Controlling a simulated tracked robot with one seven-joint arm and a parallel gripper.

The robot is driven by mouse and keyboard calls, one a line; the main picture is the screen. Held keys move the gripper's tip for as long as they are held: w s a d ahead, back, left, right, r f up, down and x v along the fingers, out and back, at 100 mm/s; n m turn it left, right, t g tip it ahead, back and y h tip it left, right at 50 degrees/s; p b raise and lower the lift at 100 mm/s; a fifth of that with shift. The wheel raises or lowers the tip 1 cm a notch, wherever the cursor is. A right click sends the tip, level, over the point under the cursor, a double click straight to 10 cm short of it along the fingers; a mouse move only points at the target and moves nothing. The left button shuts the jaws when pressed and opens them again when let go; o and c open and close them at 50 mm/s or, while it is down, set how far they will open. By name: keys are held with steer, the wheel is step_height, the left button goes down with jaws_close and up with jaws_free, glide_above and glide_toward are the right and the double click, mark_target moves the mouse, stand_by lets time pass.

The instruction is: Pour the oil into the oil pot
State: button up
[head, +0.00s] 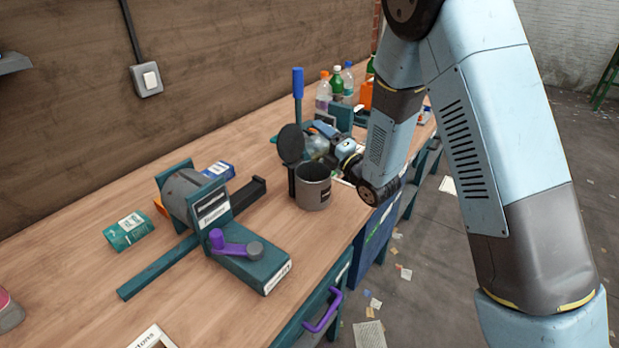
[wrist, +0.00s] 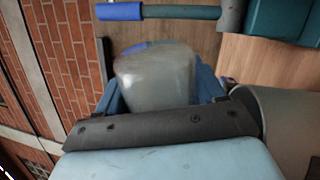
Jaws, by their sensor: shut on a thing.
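The oil pot (head: 313,191) is a grey open-topped can near the table's right edge, with a dark round lid (head: 291,144) raised on its left side. My gripper (head: 322,138) is just behind and above the pot's rim. It is shut on a clear, translucent bottle (head: 316,148), which I take to be the oil. In the wrist view the bottle (wrist: 155,78) sits between the blue fingers, and the pot's grey wall (wrist: 290,125) is close on the right. The bottle's mouth and its exact tilt are hidden, and I see no stream of oil.
A teal machine with a purple crank (head: 235,245) stands left of the pot. A blue-handled lever (head: 298,85) rises behind it. Several bottles (head: 337,85) stand farther back. Bare tabletop (head: 80,270) is at the front left.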

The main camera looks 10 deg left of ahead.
mark_target(306, 142)
steer(key=shift+s+a+r+n+g, duration=0.2)
steer(key=shift+s+n+g, duration=0.1)
steer(key=shift+n, duration=0.6)
steer(key=shift+s+a+r+n, duration=0.2)
steer(key=shift+s+a+n, duration=0.05)
steer(key=shift+n, duration=0.75)
steer(key=shift+s+a+f+n+g+y, duration=0.25)
steer(key=shift+f+n+g, duration=0.25)
steer(key=shift+n, duration=0.5)
steer(key=n, duration=0.1)
steer(key=s+a+n, duration=0.1)
steer(key=n, duration=0.1)
steer(key=s+n+g+p, duration=0.1)
steer(key=n, duration=0.1)
steer(key=shift+a, duration=0.15)
steer(key=shift+w, duration=0.1)
steer(key=m, duration=0.1)
steer(key=w+d+m, duration=0.1)
steer(key=m, duration=0.1)
steer(key=m+t, duration=0.1)
steer(key=shift+w+d+m, duration=0.2)
steer(key=shift+w+m, duration=0.1)
steer(key=shift+w, duration=0.05)
steer(key=shift+r+m, duration=0.1)
steer(key=shift+m, duration=0.2)
